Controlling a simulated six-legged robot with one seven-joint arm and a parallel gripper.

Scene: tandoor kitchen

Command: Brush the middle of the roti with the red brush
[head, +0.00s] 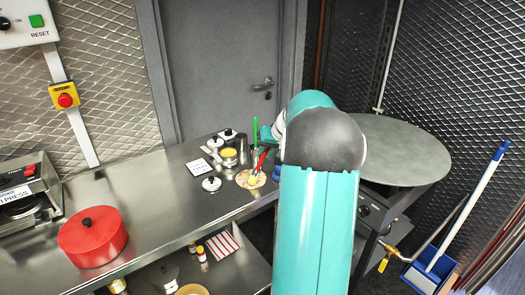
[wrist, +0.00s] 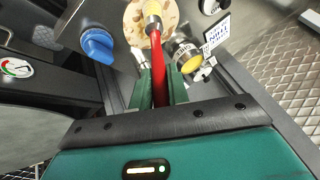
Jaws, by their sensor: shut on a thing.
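The roti (head: 242,181) is a pale, spotted flat disc near the counter's right end. It also shows at the top of the wrist view (wrist: 135,22). My gripper (wrist: 160,88) is shut on the handle of the red brush (wrist: 158,62), beyond and slightly right of the roti in the head view. The red brush (head: 261,162) tilts down, and its pale yellow bristle head (wrist: 152,10) is over the roti's middle area. I cannot tell whether the bristles touch it. My arm hides most of the gripper in the head view.
A red pot (head: 92,237) is farther left. A round griddle (head: 400,150) is at right.

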